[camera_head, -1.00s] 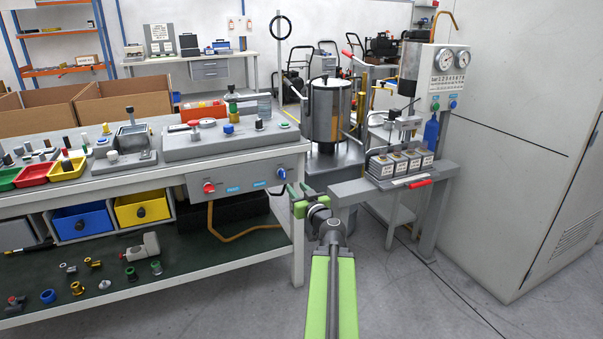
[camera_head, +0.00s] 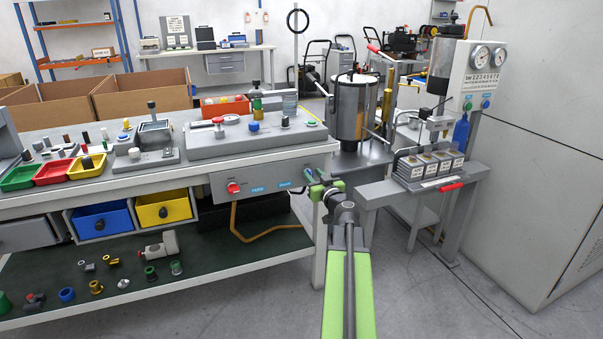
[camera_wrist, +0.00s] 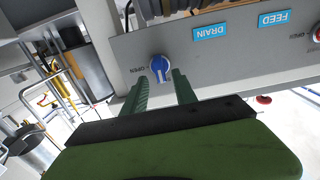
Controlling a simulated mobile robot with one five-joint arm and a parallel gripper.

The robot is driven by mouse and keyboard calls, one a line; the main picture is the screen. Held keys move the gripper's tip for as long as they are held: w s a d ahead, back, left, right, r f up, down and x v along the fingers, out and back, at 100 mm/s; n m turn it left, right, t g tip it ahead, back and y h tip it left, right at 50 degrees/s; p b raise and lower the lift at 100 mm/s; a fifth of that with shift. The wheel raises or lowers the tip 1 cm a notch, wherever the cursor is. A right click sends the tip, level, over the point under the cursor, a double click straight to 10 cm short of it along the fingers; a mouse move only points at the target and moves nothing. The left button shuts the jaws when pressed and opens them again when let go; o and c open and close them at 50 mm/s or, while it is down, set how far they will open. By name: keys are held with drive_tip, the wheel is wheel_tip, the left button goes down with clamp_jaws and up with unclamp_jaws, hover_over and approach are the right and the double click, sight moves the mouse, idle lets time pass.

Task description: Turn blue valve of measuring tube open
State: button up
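The blue valve (camera_wrist: 160,67) is a round knob with a pale pointer stripe on the grey front panel (camera_head: 212,184) of the bench. In the wrist view, which is upside down, an OPEN mark stands left of it and a DRAIN label (camera_wrist: 211,33) right of it. My gripper (camera_wrist: 161,77) is open, its two green fingers reaching towards the panel on either side of the knob's lower part. I cannot tell whether they touch it. In the head view my gripper (camera_head: 318,186) largely covers the valve. I cannot tell which part is the measuring tube.
A red valve (camera_head: 234,187) with a FEED label sits on the same panel. A metal tank (camera_head: 352,110) stands behind my gripper. A side stand (camera_head: 405,200) with small boxes and a red handle (camera_head: 451,187) is close on the right. An orange hose hangs below the panel.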

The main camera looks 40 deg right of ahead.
drive_tip(key=shift+w+d, duration=0.2)
drive_tip(key=shift+w, duration=0.05)
